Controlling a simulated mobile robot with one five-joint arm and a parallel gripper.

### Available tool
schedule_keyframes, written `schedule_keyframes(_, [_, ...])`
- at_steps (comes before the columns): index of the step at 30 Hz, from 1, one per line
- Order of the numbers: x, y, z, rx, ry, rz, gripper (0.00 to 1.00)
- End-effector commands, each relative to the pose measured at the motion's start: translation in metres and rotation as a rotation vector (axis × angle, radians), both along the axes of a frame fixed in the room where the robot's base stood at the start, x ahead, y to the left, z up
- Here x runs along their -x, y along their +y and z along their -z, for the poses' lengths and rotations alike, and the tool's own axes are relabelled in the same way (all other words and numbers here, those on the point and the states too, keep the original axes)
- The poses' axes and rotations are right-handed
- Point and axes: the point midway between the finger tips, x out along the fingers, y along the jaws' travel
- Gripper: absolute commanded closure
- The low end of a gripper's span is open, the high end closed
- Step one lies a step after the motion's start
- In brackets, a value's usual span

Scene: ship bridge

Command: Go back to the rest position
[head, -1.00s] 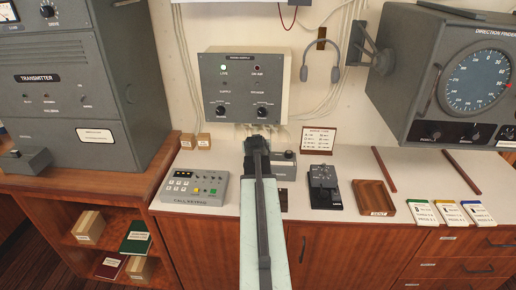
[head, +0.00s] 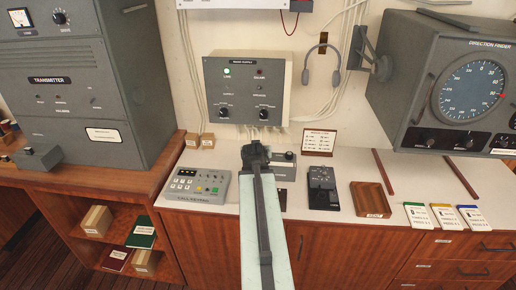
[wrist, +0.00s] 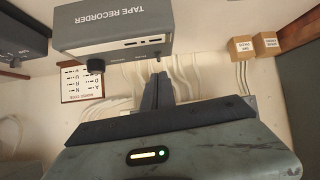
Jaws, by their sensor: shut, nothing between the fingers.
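My arm reaches forward over the white-topped counter (head: 330,222) in the head view. My gripper (head: 255,150) is at its far end, below the grey wall panel with knobs (head: 247,92). In the wrist view my gripper (wrist: 158,88) shows as narrow dark fingers, shut together with nothing between them. The tape recorder (wrist: 115,30) appears upside down beside the fingers, and my arm partly hides it in the head view. I cannot tell how far the fingertips are from the wall panel.
A keypad (head: 198,187) lies left of my arm. A black key device (head: 322,187), a wooden tray (head: 371,199) and several coloured cards (head: 443,216) lie to the right. The transmitter cabinet (head: 60,75) and direction finder (head: 455,85) flank the counter.

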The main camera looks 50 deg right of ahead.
Motion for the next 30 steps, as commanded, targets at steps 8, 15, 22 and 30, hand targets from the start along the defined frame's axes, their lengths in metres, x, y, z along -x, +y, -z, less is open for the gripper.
schedule_keyframes(8, [-0.004, 0.005, 0.0, 0.0, 0.0, -0.007, 1.0])
schedule_keyframes(15, [-0.006, 0.007, 0.0, 0.001, 0.0, -0.011, 1.0])
schedule_keyframes(22, [-0.087, 0.083, 0.0, 0.0, -0.001, -0.165, 1.0])
schedule_keyframes(30, [-0.201, 0.292, 0.019, -0.08, 0.065, -0.486, 1.0])
